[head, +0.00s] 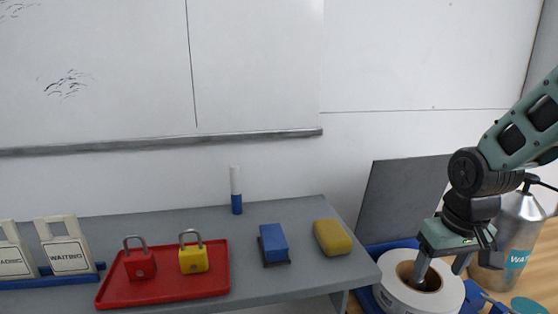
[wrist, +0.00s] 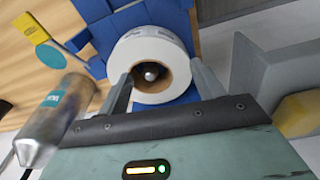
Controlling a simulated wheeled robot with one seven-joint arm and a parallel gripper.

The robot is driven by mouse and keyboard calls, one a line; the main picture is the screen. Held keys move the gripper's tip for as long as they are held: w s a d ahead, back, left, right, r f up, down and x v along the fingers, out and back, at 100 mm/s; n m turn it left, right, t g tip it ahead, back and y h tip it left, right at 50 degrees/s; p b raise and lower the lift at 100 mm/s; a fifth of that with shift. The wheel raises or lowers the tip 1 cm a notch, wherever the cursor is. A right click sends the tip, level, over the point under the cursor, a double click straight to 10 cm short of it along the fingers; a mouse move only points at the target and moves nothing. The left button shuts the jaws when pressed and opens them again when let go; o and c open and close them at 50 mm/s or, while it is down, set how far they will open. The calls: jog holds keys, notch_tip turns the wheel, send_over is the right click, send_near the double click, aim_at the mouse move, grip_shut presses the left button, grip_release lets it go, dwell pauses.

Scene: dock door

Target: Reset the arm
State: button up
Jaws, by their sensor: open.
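My arm comes in from the right in the head view, with my gripper (head: 438,273) pointing down over a white roll (head: 393,292). In the wrist view my gripper (wrist: 160,84) is open, its two fingers apart on either side of the roll's brown core. The white roll (wrist: 177,46) lies beyond the fingertips there. Nothing shows held between the fingers. I cannot tell whether the fingertips touch the roll.
A grey shelf (head: 200,222) carries a red tray (head: 160,290) with red and yellow padlocks, a blue block (head: 273,243), a yellow sponge (head: 332,237) and a marker (head: 236,190). A metal bottle (head: 512,240) stands close beside my gripper. A grey panel (head: 400,200) leans behind the roll.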

jog(key=s+d+m+t, duration=0.1)
jog(key=s+d, duration=0.1)
jog(key=s, duration=0.3)
jog(key=s+a+r+n+g+p, duration=0.1)
jog(key=s+a+r+n+p, duration=0.1)
jog(key=s+a, duration=0.4)
jog(key=s+a+r+n+g+p, duration=0.1)
jog(key=s+a+r+n, duration=0.4)
jog(key=a, duration=0.7)
jog(key=shift+s+a+n+g+y+p, duration=0.15)
jog(key=shift+s+n+g+y+p, duration=0.15)
jog(key=shift+s+p, duration=0.75)
jog(key=shift+s, duration=0.2)
